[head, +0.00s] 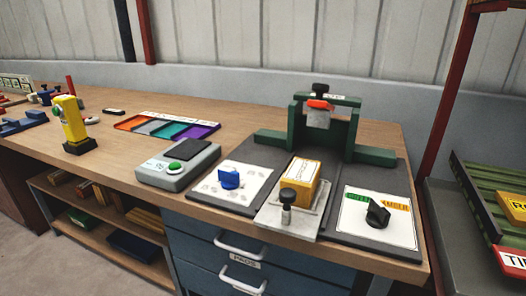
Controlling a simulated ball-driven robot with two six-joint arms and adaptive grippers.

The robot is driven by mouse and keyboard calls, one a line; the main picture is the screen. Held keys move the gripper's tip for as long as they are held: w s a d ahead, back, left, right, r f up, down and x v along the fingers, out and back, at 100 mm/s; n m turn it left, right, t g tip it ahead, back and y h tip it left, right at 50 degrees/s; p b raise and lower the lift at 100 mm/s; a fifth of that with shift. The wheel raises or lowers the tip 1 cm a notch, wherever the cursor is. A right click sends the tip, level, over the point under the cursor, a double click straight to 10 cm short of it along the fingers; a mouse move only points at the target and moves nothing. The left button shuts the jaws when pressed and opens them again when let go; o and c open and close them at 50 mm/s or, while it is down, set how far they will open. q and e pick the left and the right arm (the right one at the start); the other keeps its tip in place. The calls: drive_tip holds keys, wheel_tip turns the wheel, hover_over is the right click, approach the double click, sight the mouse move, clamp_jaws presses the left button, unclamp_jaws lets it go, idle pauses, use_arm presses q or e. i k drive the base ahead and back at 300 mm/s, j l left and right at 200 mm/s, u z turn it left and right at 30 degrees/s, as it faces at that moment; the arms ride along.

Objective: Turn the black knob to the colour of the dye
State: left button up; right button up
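The black knob (377,215) sits on a white panel (360,233) at the front right of the bench. A green label (356,197) lies to the knob's upper left and an amber label (396,204) to its upper right, both partly hidden or small. I cannot tell surely which label the knob points at. No dye can be made out for certain. An amber-yellow block (298,188) stands on a metal plate left of the panel, behind a small black-topped post (287,200). Neither of my grippers is in view.
A green frame (329,125) with an orange-red piece stands behind. A blue knob (229,179) is on another white plate. A grey box with a green button (174,168) and a coloured tray (212,126) are further left. A red post (448,90) rises at right.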

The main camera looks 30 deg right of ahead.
sight(378, 216)
drive_tip(key=l+z, duration=0.2)
drive_tip(key=z, duration=0.2)
drive_tip(key=k+l+z, duration=0.1)
drive_tip(key=z, duration=0.25)
drive_tip(key=l+z, duration=0.4)
drive_tip(key=i+j, duration=0.05)
drive_tip(key=j, duration=0.1)
